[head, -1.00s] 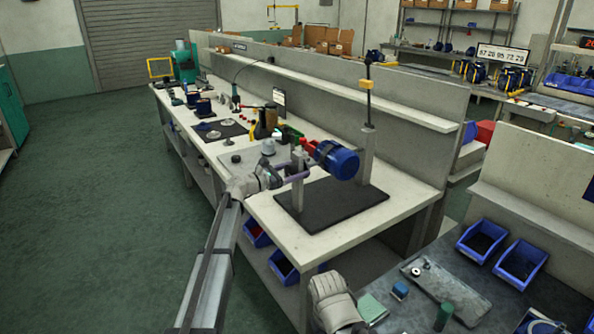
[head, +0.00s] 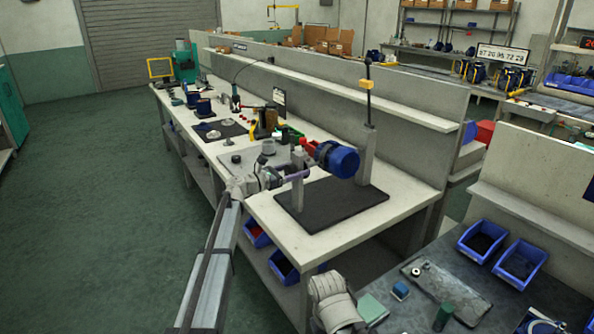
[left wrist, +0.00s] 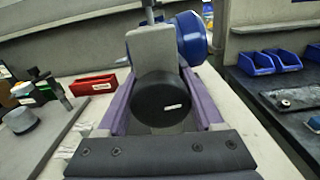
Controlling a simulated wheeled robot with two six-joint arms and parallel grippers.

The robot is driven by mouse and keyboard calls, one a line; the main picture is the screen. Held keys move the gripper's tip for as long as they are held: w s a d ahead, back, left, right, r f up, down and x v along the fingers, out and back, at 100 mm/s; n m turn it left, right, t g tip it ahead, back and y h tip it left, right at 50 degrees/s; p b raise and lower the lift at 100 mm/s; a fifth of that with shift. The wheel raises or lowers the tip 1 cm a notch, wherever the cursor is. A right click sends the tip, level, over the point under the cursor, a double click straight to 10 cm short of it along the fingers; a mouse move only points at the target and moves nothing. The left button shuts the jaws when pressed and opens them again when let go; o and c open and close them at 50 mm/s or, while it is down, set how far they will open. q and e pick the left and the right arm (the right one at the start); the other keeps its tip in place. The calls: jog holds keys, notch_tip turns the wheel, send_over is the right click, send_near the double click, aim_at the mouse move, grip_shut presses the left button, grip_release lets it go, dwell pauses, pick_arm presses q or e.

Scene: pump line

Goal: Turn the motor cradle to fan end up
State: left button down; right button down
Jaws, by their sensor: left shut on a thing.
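The motor cradle holds a blue motor (head: 338,160) between two grey posts on a black mat (head: 330,205). The motor lies tilted, its broad blue end facing right and toward me. My left gripper (head: 293,174) is beside the near post (head: 297,185). In the left wrist view, its purple fingers (left wrist: 160,112) are shut around a round black knob (left wrist: 162,100) in front of the grey post (left wrist: 153,50). The motor (left wrist: 191,38) shows behind that post, partly hidden. My right gripper's fingers are not in view.
A tall post with a yellow piece (head: 367,84) rises behind the motor. Several small parts and a red bin (left wrist: 93,84) stand left of the cradle. Blue bins (head: 482,240) and a grey tray (head: 445,285) are on the right bench. The near bench corner is clear.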

pick_arm(q)
jog(key=shift+n, duration=0.6)
grip_release()
jog(key=shift+a, duration=0.1)
jog(key=shift+v, duration=3.8)
